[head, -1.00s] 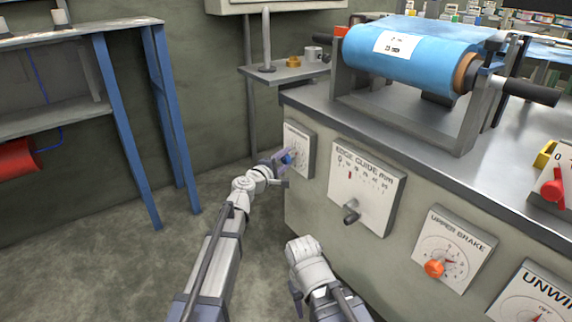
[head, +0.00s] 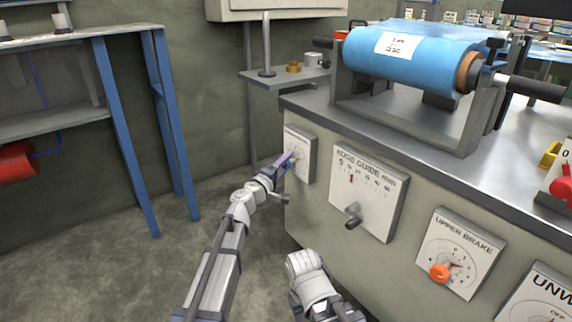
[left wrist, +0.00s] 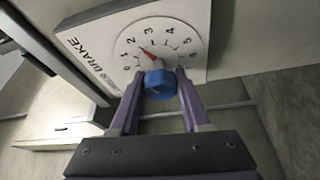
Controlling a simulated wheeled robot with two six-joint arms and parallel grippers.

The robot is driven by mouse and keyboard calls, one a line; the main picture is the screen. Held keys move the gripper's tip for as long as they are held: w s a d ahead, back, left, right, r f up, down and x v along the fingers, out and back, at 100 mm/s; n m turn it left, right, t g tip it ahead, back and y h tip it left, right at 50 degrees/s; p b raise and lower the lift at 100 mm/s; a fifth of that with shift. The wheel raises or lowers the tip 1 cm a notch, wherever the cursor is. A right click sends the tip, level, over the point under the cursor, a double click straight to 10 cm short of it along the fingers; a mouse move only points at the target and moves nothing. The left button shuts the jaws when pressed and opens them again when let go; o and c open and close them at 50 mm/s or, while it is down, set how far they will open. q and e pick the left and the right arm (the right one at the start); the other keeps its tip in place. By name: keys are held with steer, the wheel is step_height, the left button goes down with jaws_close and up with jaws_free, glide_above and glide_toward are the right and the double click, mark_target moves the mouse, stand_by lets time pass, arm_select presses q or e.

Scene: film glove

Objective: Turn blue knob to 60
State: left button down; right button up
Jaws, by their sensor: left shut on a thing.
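The blue knob (left wrist: 158,84) sits on a white dial panel (left wrist: 188,28) whose partly readable label ends in "BRAKE". A red pointer extends from the knob toward the single-digit marks, near the 2; I see no 60 on this dial. My left gripper (left wrist: 154,80) is shut on the knob, with a purple finger on each side. In the head view my left gripper (head: 283,163) reaches this panel (head: 302,145) at the left end of the machine front, and hides most of the knob. My right arm shows at the bottom, but its fingers do not.
To the right are the edge guide panel (head: 374,180) with a grey crank and the upper brake panel (head: 480,258) with an orange knob (head: 439,272). A blue roll (head: 430,62) lies on the machine top. A blue-legged bench (head: 125,135) stands left; floor between is clear.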

arm_select(q)
steer(key=shift+c, duration=1.9)
jaws_free()
steer(key=shift+s, duration=0.1)
steer(key=v, duration=0.7)
steer(key=shift+s+a, duration=0.2)
steer(key=shift+s, duration=0.1)
